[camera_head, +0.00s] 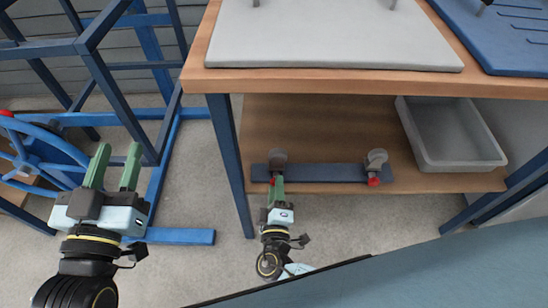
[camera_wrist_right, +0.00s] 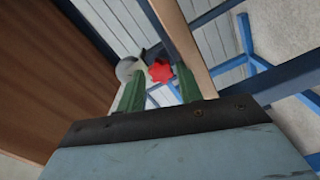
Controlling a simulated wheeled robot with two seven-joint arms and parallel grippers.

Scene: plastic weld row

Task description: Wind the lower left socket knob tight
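The lower left socket (camera_head: 278,156) is a grey round piece on a dark blue bar (camera_head: 325,173) on the lower shelf. Its red knob (camera_head: 271,181) is mostly hidden by my right gripper in the head view. In the right wrist view the red star-shaped knob (camera_wrist_right: 160,71) shows between the two green fingertips, with a narrow gap at the sides. My right gripper (camera_head: 277,180) is open at this knob; whether a finger touches it I cannot tell. My left gripper (camera_head: 115,158) is open and empty, off to the left over the floor.
A second grey socket (camera_head: 376,158) with a red knob (camera_head: 373,182) sits at the bar's right end. A grey bin (camera_head: 455,160) stands on the shelf at right. The tabletop edge (camera_head: 330,82) overhangs, and a blue table leg (camera_head: 231,160) is near. A blue frame (camera_head: 110,90) stands at left.

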